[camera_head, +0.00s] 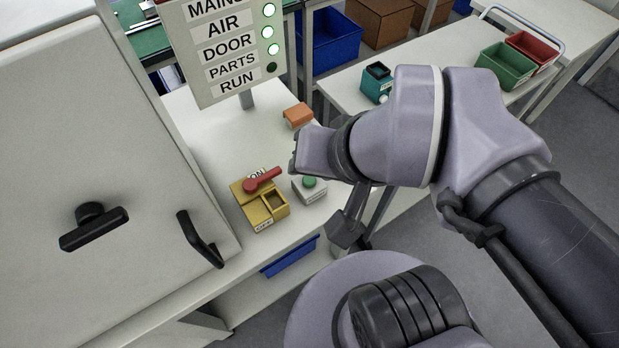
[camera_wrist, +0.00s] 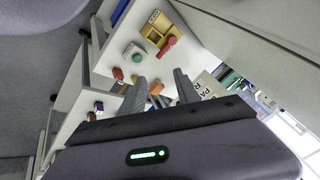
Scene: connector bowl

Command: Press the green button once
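The green button (camera_head: 309,181) is a small round cap on top of a pale box (camera_head: 316,194) near the bench's right edge. I see no contact with the button.
A yellow switch base (camera_head: 270,207) with a red lever (camera_head: 262,180) stands left of the button. An orange block (camera_head: 298,116) lies behind it. The sign (camera_head: 225,50) shows lit lamps for AIR, DOOR and PARTS; RUN looks dark. A grey cabinet (camera_head: 90,150) fills the left.

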